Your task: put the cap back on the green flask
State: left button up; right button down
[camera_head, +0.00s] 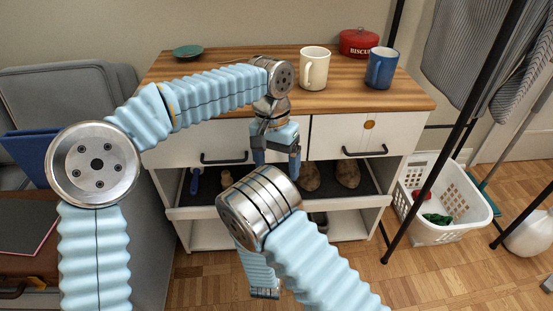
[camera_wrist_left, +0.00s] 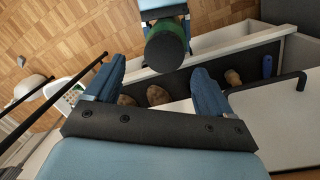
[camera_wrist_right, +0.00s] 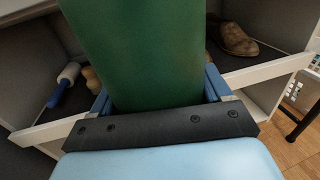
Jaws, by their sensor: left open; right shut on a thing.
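The green flask (camera_wrist_right: 150,50) fills the middle of the right wrist view, between the fingers of my right gripper (camera_wrist_right: 158,88), which is shut on it. In the left wrist view the flask (camera_wrist_left: 187,31) shows nearly end on, with a dark round end (camera_wrist_left: 165,50) facing the camera. I cannot tell whether that end is open or covered. My left gripper (camera_head: 277,153) is open and empty in front of the dresser; its spread fingers (camera_wrist_left: 158,70) point towards the flask. In the head view the flask is hidden behind my right arm. I cannot make out a separate cap.
The wooden top (camera_head: 225,100) holds a green dish (camera_head: 188,51), a cream mug (camera_head: 314,68), a blue mug (camera_head: 381,68) and a red biscuit tin (camera_head: 359,42). Shoes (camera_head: 347,172) lie on the shelf below. A laundry basket (camera_head: 445,200) and black rack (camera_head: 455,130) stand right.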

pick_arm(q)
jog(key=n, duration=0.6)
jog(key=shift+r, duration=0.25)
jog(key=n, duration=0.2)
jog(key=shift+r+n, duration=0.1)
jog(key=shift+n, duration=0.3)
jog(key=n, duration=0.4)
jog(key=n+t, duration=0.1)
jog(key=n, duration=0.1)
jog(key=shift+r+n+y, duration=0.25)
jog(key=shift+n+y, duration=0.05)
jog(key=shift+f, duration=4)
